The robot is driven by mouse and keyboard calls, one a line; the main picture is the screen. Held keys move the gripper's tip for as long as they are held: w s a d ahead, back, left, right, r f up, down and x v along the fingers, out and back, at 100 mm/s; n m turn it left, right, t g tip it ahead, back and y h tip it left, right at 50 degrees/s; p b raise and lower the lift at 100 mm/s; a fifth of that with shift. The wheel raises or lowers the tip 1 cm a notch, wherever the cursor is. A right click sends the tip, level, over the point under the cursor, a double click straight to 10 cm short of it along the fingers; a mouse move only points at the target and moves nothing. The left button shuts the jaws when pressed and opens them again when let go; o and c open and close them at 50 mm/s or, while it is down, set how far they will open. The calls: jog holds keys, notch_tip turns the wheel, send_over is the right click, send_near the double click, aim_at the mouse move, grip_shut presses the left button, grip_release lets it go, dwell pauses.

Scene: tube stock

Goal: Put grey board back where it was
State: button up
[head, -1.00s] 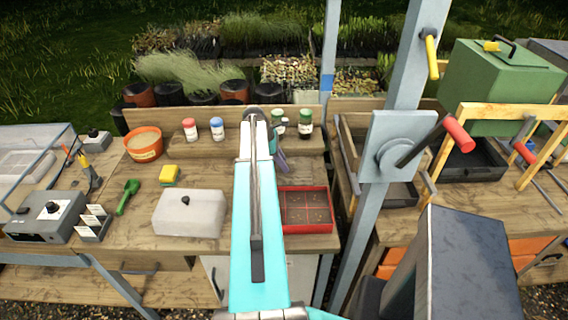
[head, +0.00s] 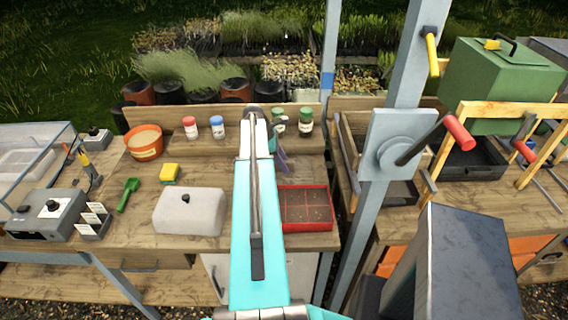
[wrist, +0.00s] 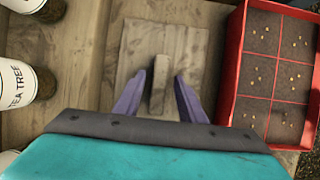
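The grey board (wrist: 190,41) shows in the wrist view as a flat, grey-brown square with an upright block handle (wrist: 160,86) in its middle. It appears to lie flat on the wooden bench, just left of the red seed tray (wrist: 228,80). My gripper (wrist: 160,80) has two purple fingers, one on each side of the handle, with a visible gap on both sides. It is open and holds nothing. In the head view the gripper (head: 282,160) is partly behind my arm, and the board is not clearly visible there.
The red tray (head: 306,228) holds soil cells with seeds. Labelled jars (wrist: 22,84) stand close at the left in the wrist view. A pale lidded box (head: 188,212), yellow sponge (head: 169,173), green scoop (head: 128,194) and orange pot (head: 144,146) stand further left on the bench.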

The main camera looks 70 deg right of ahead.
jog(key=b+v, duration=0.4)
jog(key=v, duration=0.7)
jog(key=shift+r, duration=0.25)
jog(key=shift+w, duration=0.1)
dwell(0.5)
